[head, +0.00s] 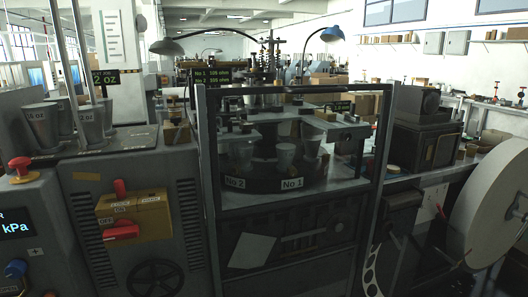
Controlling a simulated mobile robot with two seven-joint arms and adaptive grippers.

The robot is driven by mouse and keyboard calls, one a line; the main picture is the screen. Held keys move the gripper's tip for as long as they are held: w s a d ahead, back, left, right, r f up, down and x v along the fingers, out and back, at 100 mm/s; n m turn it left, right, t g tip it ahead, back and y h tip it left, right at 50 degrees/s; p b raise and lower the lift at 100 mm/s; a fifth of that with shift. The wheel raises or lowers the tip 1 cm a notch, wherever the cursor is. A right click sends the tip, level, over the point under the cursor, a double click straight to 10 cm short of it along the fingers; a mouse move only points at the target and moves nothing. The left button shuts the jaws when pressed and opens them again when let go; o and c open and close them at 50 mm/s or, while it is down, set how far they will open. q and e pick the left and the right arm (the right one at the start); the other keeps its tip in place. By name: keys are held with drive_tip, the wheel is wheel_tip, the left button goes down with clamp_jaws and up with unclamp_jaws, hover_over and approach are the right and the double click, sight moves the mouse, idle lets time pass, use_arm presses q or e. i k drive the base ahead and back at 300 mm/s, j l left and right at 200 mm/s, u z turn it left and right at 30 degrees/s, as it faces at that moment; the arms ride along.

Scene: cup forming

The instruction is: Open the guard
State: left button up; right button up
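The guard (290,90) is a grey metal frame with a see-through panel. It stands upright in the middle of the head view, across the front of the cup-forming machine, and looks closed. Behind it is a dark round turret (262,183) with grey cups (285,157) and labels "No 2" and "No 1". I cannot make out a separate handle or latch on the guard. Neither of my grippers shows in the head view.
At right are a dark box-shaped machine (424,143) and a large pale reel (492,205).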

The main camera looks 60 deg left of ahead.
sight(211, 94)
drive_tip(key=u, duration=1.5)
